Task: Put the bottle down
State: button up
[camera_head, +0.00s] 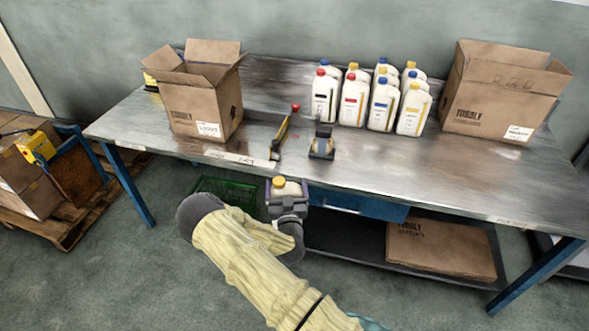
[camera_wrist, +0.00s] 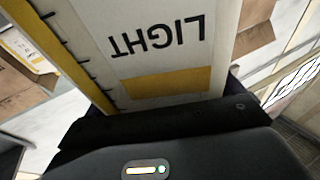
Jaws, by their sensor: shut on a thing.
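The bottle (camera_head: 287,188) is white with a yellow cap, and my gripper (camera_head: 287,206) is shut on it. In the head view it is in front of the front edge of the metal table (camera_head: 400,180), and my arm hides its lower part. In the wrist view the bottle (camera_wrist: 160,50) fills the middle, with a yellow band and the word LIGHT upside down. The dark gripper body (camera_wrist: 180,140) covers the lower part of that view.
On the table stand an open carton (camera_head: 205,105) at left, several white bottles (camera_head: 355,100) at the back, and another carton (camera_head: 505,95) at right. A tool with a red knob (camera_head: 283,135) and a small dark device (camera_head: 321,145) lie near the front middle. Bare tabletop lies right of them.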

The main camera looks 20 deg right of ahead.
jog(key=s+a+f+n+y+p, duration=0.2)
jog(key=s+a+f+y, duration=0.2)
jog(key=f, duration=0.1)
jog(key=shift+f+n+t, duration=0.2)
jog(key=shift+n+t, duration=0.1)
jog(key=shift+n, duration=0.1)
